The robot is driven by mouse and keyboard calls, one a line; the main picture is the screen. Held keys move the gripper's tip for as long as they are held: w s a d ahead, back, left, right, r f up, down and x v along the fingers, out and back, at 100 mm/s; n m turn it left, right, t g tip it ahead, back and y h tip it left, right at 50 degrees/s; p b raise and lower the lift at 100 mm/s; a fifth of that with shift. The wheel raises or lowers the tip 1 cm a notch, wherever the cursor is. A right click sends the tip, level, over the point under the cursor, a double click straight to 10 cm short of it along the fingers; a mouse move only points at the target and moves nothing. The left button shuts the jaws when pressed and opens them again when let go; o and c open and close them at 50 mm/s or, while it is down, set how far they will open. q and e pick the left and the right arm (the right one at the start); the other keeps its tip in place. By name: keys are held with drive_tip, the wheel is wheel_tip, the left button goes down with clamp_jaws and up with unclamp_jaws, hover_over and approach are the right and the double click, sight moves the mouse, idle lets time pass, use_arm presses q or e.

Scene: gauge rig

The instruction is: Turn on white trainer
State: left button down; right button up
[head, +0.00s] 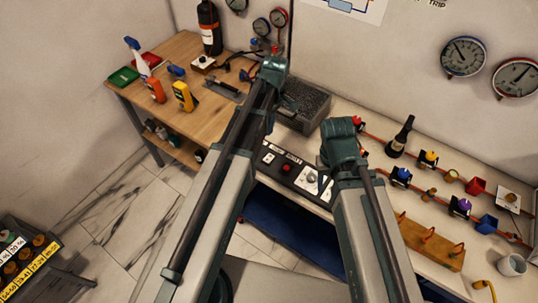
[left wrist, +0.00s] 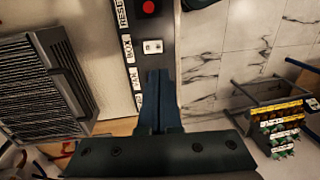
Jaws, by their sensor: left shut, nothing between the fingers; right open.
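A black control panel (head: 290,170) runs along the front of the bench. It carries a white rocker switch (head: 268,158), which also shows in the left wrist view (left wrist: 152,46). A red button (head: 286,168) sits beside it, near a RESET label (left wrist: 122,12). I cannot tell which thing is the white trainer. My left gripper (left wrist: 158,100) is shut and empty, its tips just below the rocker switch in the wrist view. In the head view my left arm mostly hides it. My right gripper (head: 323,184) is open over the panel by a white dial plate (head: 312,179), partly hidden by its arm.
A grey grated box (head: 301,108) stands behind the panel. A wooden table (head: 190,50) with tools is at the back left. A labelled rack (head: 28,262) stands on the floor at lower left.

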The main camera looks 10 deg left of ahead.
sight(267, 159)
use_arm(q)
drive_tip(key=shift+f, duration=0.1)
drive_tip(key=f+b, duration=0.4)
drive_tip(key=s+f+b, duration=0.1)
drive_tip(key=f+b, duration=0.8)
drive_tip(key=b, duration=0.1)
drive_tip(key=shift+s+a+f, duration=0.3)
drive_tip(key=shift+f, duration=0.1)
drive_tip(key=shift+s+f, duration=0.2)
drive_tip(key=shift+w, duration=0.1)
drive_tip(key=shift+w+r, duration=0.1)
drive_tip(key=shift+w, duration=0.05)
drive_tip(key=shift+w+d+r, duration=0.2)
drive_tip(key=shift+w+d, duration=0.05)
drive_tip(key=shift+w, duration=0.35)
drive_tip(key=shift+r, duration=0.1)
